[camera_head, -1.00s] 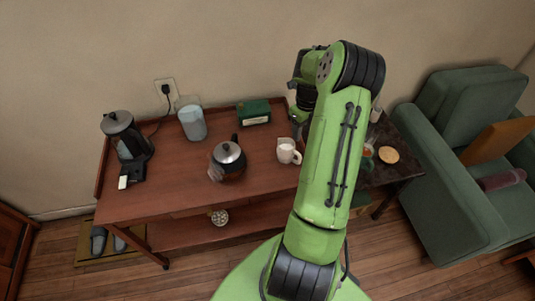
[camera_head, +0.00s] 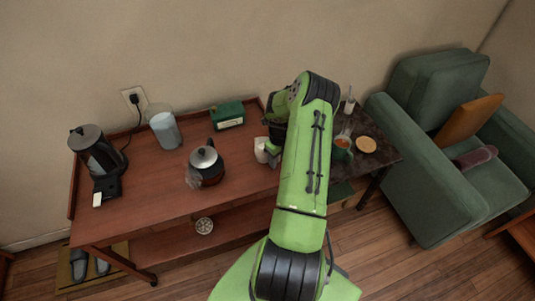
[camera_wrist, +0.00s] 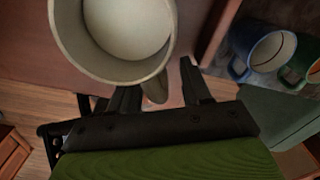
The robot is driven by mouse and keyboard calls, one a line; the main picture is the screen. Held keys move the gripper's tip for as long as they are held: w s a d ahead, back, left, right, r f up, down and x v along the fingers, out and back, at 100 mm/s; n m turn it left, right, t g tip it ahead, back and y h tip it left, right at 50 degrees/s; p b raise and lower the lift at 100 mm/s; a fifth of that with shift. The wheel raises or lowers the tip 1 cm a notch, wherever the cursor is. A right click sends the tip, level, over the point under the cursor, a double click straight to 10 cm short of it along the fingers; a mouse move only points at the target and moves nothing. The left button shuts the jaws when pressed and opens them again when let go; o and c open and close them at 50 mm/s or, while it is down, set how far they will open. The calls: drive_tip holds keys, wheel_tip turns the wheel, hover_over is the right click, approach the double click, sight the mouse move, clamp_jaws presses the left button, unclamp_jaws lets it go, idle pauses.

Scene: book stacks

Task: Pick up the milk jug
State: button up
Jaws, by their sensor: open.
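The milk jug (camera_head: 261,150) is a small white jug near the right end of the wooden table, partly hidden by my arm in the head view. In the wrist view the milk jug (camera_wrist: 62,38) is seen from above, upright, with white milk inside. Its handle (camera_wrist: 155,90) points toward my gripper (camera_wrist: 158,82). The gripper is open, its two dark fingers apart on either side of the handle. I cannot tell whether they touch it. In the head view my gripper (camera_head: 273,149) is low beside the jug, mostly hidden.
A kettle (camera_head: 206,166), a glass pitcher (camera_head: 166,131), a green box (camera_head: 228,115) and a coffee maker (camera_head: 95,152) stand on the table (camera_head: 145,190). A dark side table (camera_head: 377,172) at right holds mugs, including a blue one (camera_wrist: 240,62). A green armchair (camera_head: 425,165) stands beyond.

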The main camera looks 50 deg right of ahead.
drive_tip(key=shift+r, duration=0.1)
clamp_jaws()
idle(0.4)
